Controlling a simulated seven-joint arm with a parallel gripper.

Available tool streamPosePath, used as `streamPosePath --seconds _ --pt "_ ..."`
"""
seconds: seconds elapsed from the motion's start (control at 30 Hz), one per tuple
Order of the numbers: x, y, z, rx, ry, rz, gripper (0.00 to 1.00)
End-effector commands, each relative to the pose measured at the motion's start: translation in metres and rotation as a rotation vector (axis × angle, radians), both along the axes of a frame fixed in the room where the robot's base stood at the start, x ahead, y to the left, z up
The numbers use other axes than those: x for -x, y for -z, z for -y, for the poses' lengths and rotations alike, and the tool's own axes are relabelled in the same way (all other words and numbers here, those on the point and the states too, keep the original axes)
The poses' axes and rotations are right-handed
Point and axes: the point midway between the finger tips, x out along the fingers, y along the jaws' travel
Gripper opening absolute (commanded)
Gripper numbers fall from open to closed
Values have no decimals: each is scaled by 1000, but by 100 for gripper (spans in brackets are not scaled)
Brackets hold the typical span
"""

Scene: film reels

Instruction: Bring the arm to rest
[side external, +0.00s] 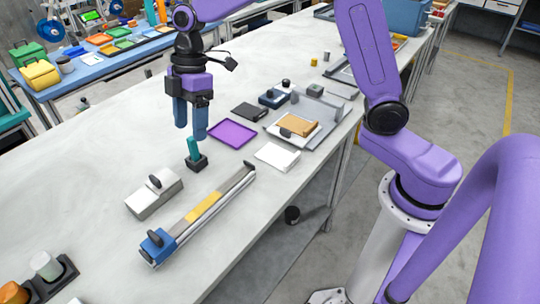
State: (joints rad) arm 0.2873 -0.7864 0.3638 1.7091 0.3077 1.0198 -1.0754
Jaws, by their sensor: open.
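My gripper (190,132) is open and points down above the grey table (100,165). Its two blue fingers are apart. A teal peg (193,147) stands slightly tilted in a small dark block (197,163) just below the fingers. I cannot tell from this angle whether the fingertips touch it. No held object shows between the fingers.
A long rail with a blue end (158,244) and a grey block with a dark knob (153,195) lie in front.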

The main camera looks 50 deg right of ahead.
Motion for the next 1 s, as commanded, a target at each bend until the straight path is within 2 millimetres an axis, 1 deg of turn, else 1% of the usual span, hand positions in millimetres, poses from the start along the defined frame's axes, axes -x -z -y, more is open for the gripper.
streamPosePath --seconds 0.03,0.17,0.2,0.27,0.3,0.37,0.4,0.47,0.5,0.6,0.7,0.8,0.9,1.0 --pt "19 -3 3 16 12 -7 68" --pt "64 -7 12 63 57 -21 68" --pt "78 -8 16 76 73 -24 68" --pt "99 -8 23 97 93 -27 68" --pt "113 -9 28 110 108 -28 68" --pt "133 -8 37 128 129 -28 68" --pt "146 -8 43 140 144 -26 68" --pt "165 -7 53 157 165 -23 68" --pt "178 -6 60 168 179 -21 68" --pt "209 -3 79 192 215 -11 68" --pt "236 2 99 212 250 1 68" --pt "257 6 117 226 279 13 68" --pt "272 10 130 234 302 22 68" --pt "280 13 138 239 316 28 68"
